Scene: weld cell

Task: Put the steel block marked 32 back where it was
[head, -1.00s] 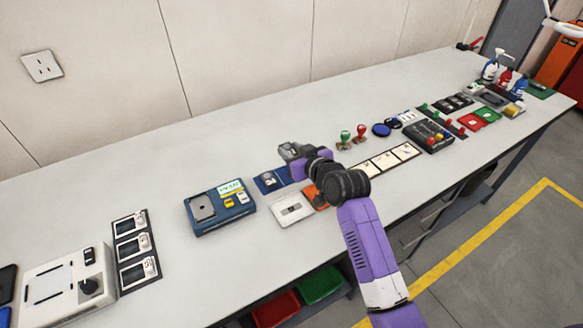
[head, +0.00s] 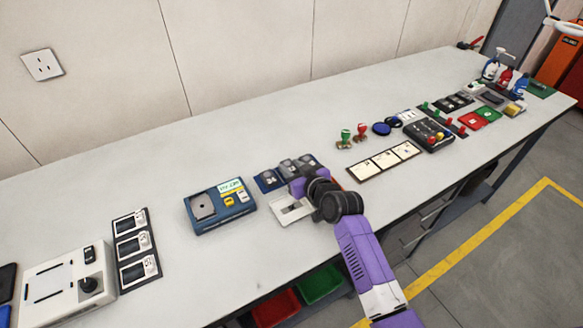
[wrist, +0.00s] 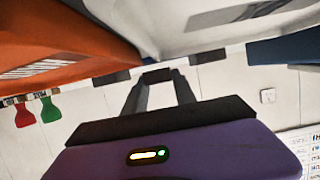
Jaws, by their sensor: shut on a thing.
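A blue mat (head: 259,187) holds grey steel blocks in a row. The left block (head: 268,178) sits at its left end and another (head: 306,160) shows at its right end. My gripper (head: 288,174) reaches low over the mat's middle, its jaws shut on a grey steel block (head: 287,166). In the wrist view, the dark fingers (wrist: 156,82) close together on a small dark piece. The marking 32 is not readable, and I cannot tell whether the held block touches the mat.
A white tray (head: 280,220) lies in front of the mat, partly under my gripper. An orange object (wrist: 55,45) shows close by in the wrist view. A blue device (head: 222,222) stands left. The table behind is clear.

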